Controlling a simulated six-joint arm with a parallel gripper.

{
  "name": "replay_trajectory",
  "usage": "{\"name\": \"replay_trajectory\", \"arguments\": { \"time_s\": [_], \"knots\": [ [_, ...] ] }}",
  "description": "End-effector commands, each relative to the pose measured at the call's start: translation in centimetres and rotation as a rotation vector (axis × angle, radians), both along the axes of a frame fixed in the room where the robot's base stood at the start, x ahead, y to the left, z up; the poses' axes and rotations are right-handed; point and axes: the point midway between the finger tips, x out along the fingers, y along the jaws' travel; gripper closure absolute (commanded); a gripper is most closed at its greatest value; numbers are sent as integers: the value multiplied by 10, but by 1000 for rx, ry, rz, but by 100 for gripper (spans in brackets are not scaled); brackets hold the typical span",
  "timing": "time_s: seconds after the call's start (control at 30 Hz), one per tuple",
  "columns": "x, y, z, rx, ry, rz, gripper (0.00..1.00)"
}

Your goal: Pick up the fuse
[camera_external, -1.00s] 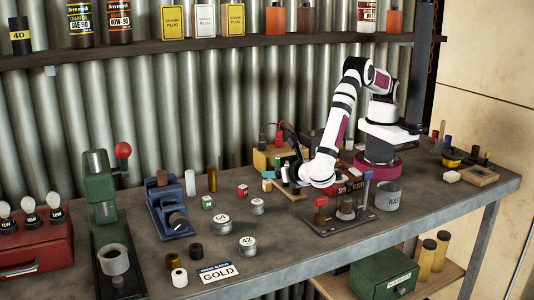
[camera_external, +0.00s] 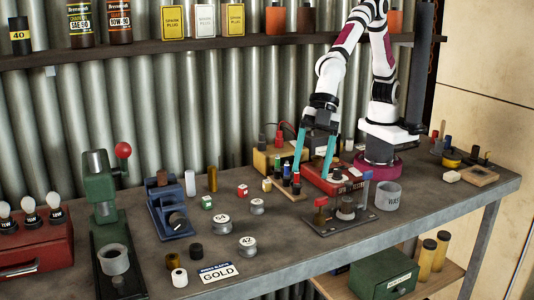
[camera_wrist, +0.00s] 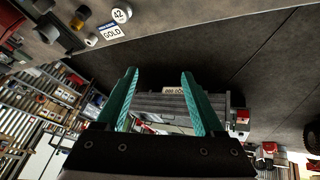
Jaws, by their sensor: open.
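My gripper (camera_external: 311,174) hangs over the back right of the bench with its two teal fingers spread and pointing down. The space between them looks empty in the wrist view (camera_wrist: 159,75). I cannot tell for sure which thing is the fuse. Small upright cylinders (camera_external: 286,174) with coloured bands stand on a wooden strip just left of and below the fingers. A pale cylinder (camera_external: 190,184) and a brass one (camera_external: 212,179) stand farther left, well apart from the gripper. In the wrist view, no fuse can be made out between the fingers.
A red box (camera_external: 346,182) lies under and right of the fingers. A stand with a red knob (camera_external: 320,204) and a grey cup (camera_external: 387,195) are in front. A blue device (camera_external: 171,210) and green press (camera_external: 103,190) stand left.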

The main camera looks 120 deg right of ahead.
Motion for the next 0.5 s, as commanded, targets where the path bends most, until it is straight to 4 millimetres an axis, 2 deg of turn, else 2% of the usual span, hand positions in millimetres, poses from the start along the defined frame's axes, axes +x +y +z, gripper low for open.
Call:
{"name": "replay_trajectory", "arguments": {
  "time_s": [0.07, 0.17, 0.23, 0.37, 0.5],
  "knots": [
    [25, -6, 26, 164, -103, -224, 30],
    [49, -34, 52, 303, -213, -496, 30],
    [58, -62, 65, 364, -276, -673, 30],
    [59, -119, 79, 423, -377, -973, 30],
    [39, -184, 84, 425, -469, -1278, 30]
  ]
}}
